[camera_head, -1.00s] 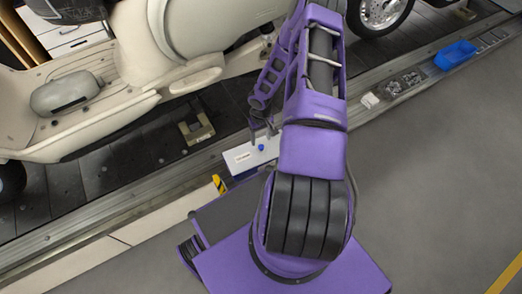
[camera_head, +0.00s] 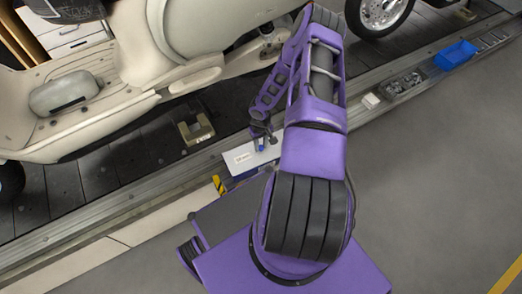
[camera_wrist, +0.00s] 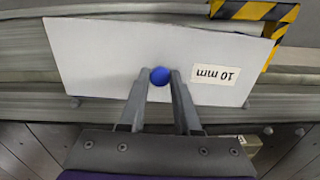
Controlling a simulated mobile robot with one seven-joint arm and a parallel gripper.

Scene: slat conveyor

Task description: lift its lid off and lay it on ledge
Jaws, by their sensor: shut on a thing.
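The lid is a white rectangular plate (camera_wrist: 100,60) with a small blue knob (camera_wrist: 160,75) and a label reading "10 mm". In the head view the white lid (camera_head: 243,160) lies over a box on the ledge (camera_head: 180,178), and the box beneath is mostly hidden. My gripper (camera_wrist: 159,77) has its two fingers closed on either side of the blue knob. In the head view my gripper (camera_head: 262,143) is above the lid's right part. I cannot tell whether the lid is raised.
A yellow-black striped marker (camera_head: 218,185) stands beside the lid. A cream scooter (camera_head: 120,70) is on the dark slats behind. Along the ledge at right are a white block (camera_head: 371,101), a tray of parts (camera_head: 403,84) and a blue bin (camera_head: 456,55).

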